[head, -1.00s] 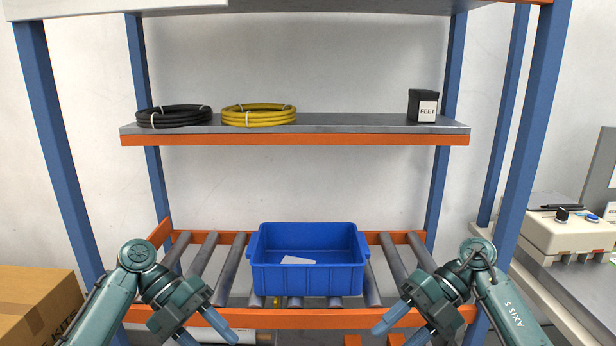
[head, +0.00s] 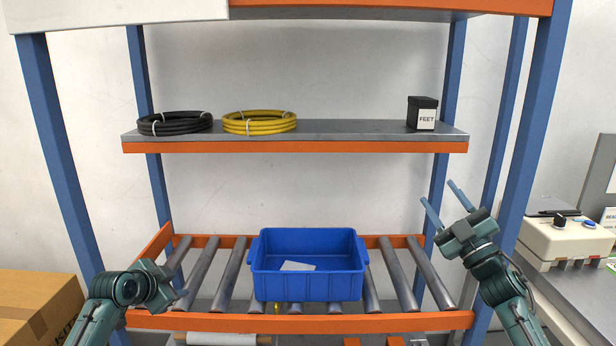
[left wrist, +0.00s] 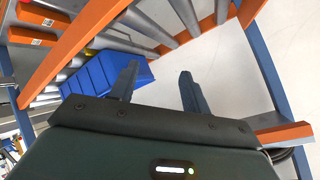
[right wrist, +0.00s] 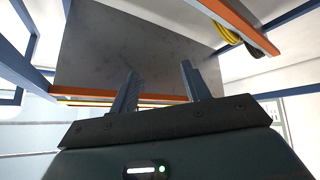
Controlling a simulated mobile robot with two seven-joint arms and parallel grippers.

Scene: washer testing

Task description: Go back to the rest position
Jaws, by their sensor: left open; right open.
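My left gripper (head: 168,288) is low at the left, in front of the left end of the roller shelf. In the left wrist view its two fingers (left wrist: 158,85) are apart with nothing between them, and the blue bin shows beyond them. My right gripper (head: 442,206) is raised at the right, in front of the right rack post, with its fingers pointing up and left. In the right wrist view its fingers (right wrist: 160,85) are apart and empty, facing the underside of a shelf.
A blue bin (head: 307,287) with a white paper inside sits on the rollers. The shelf above (head: 340,130) holds a black coil (head: 175,123), a yellow coil (head: 259,122) and a FEET box (head: 422,113). A cardboard box (head: 38,305) stands left; a control box (head: 565,238) stands right.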

